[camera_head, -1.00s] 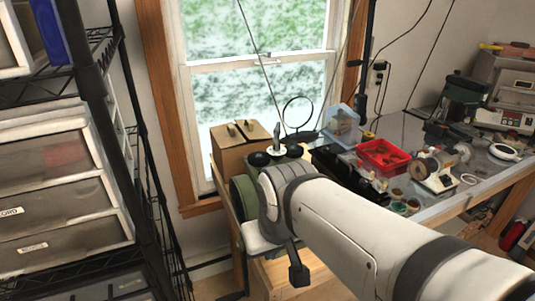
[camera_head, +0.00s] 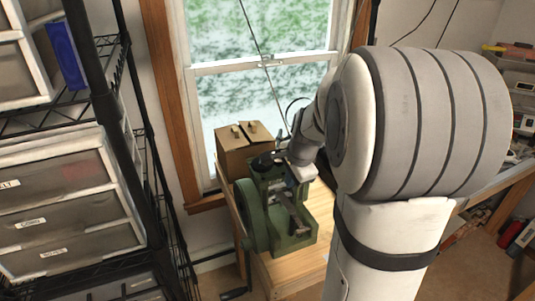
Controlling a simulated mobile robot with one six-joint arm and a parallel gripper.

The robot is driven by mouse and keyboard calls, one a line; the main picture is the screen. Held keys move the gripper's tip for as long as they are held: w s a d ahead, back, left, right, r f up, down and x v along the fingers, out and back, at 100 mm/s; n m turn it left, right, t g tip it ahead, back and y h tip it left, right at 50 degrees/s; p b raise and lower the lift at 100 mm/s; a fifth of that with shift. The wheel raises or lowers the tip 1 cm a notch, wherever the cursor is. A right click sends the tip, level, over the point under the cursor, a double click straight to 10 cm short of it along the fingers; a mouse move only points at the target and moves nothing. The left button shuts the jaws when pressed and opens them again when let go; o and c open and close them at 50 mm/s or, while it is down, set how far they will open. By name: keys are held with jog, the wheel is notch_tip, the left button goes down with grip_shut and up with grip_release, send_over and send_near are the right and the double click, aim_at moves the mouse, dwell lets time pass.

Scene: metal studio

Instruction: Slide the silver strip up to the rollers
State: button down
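A green rolling mill (camera_head: 252,218) with a large round wheel on its left side stands on a wooden bench (camera_head: 310,262). My gripper (camera_head: 299,178) is over the right part of the mill, close to its upper frame. It is small and partly hidden by my arm, so I cannot tell whether its fingers are open or shut. A narrow grey piece lies below the gripper, inside the mill's frame; I cannot tell whether it is the silver strip or part of the mill. The rollers are not clearly visible.
A cardboard box (camera_head: 240,150) sits behind the mill by the window. A black wire rack with drawers (camera_head: 65,190) stands on the left. My arm covers most of the right-hand workbench. Some bare bench top shows right of the mill.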

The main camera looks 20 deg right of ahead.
aim_at(287, 205)
jog(key=shift+m, duration=0.4)
jog(key=f+b, duration=0.3)
jog(key=f, duration=0.2)
jog(key=f+b, duration=0.2)
jog(key=shift+w+d+f+b, duration=0.3)
jog(key=shift+d+f+b, duration=0.05)
jog(key=shift+d+f, duration=0.05)
jog(key=shift+f+b, duration=0.6)
jog(key=shift+f, duration=0.15)
jog(key=shift+w, duration=0.1)
dwell(0.3)
jog(key=shift+w, duration=0.2)
dwell(0.4)
